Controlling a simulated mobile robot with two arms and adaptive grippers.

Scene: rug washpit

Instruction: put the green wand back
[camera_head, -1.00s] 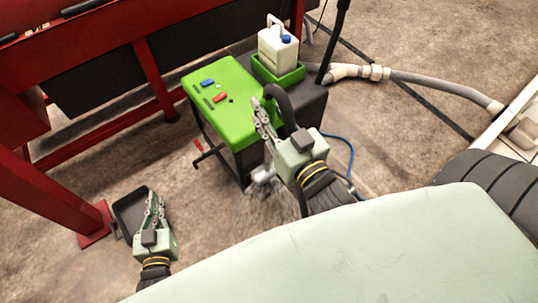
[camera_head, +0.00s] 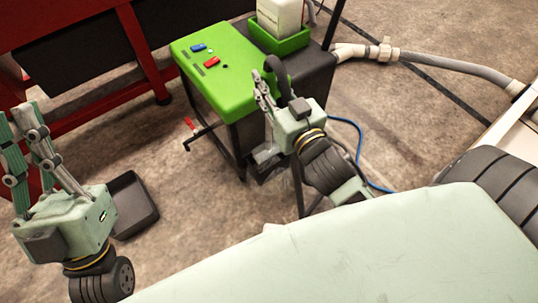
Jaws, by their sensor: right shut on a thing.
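My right gripper (camera_head: 261,86) is at the near right side of the green-topped machine (camera_head: 215,62), shut beside a dark curved tube (camera_head: 278,75). The tube arches up behind the gripper and seems to be the wand's handle; its grip point is hidden by the gripper body. I see no clearly green wand shaft. A pale grey piece, perhaps the wand's head, shows just below the gripper. My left gripper (camera_head: 17,112) is at the left edge, its fingers apart and empty.
A black tray (camera_head: 133,204) lies on the floor beside my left gripper. A white jug (camera_head: 280,17) stands in a green holder (camera_head: 279,42) on the machine. A blue cord (camera_head: 358,138) and grey hose (camera_head: 440,62) cross the floor. A red frame (camera_head: 140,45) stands behind left.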

